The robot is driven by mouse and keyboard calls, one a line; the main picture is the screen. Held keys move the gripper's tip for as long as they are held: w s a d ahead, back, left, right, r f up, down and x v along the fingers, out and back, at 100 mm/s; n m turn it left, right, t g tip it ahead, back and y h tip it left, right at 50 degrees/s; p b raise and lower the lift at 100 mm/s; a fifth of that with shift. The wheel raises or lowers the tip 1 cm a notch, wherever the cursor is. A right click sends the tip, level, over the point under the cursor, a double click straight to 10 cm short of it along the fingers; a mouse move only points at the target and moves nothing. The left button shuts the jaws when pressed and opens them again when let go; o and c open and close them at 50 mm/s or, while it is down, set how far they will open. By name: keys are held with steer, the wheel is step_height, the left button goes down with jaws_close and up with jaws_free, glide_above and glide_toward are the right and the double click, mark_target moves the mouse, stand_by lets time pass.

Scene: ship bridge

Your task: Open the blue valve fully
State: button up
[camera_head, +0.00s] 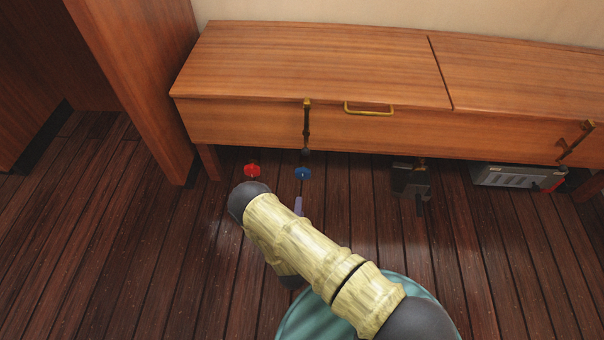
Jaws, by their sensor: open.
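The blue valve (303,173) has a small round blue handwheel and sits low under the front edge of the wooden bench. A similar red valve (252,170) is to its left. My arm reaches up from the bottom of the view and hides most of my gripper. A narrow purple piece (298,206) shows past the arm, just below the blue valve, and looks like a finger of my gripper. A gap shows between it and the blue wheel. The pipework under the valves is hard to make out.
The wooden bench (300,65) overhangs the valves, with a brass handle (368,109) and a latch (306,125) on its front. A dark box (410,180) and a grey case (515,178) lie beneath it. A wooden post (150,90) stands left. The plank floor is otherwise clear.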

mark_target(303, 177)
steer(key=shift+s, duration=0.2)
steer(key=shift+f, duration=0.1)
steer(key=w+b, duration=0.3)
steer(key=w, duration=0.2)
steer(key=w+b, duration=0.3)
steer(key=w, duration=0.2)
steer(key=w+b, duration=0.3)
steer(key=w, duration=0.3)
steer(key=shift+d+f+b, duration=0.15)
steer(key=shift+d+b, duration=0.15)
steer(key=shift+b, duration=0.1)
steer(key=shift+w, duration=0.7)
steer(key=shift+r, duration=0.2)
steer(key=c, duration=0.9)
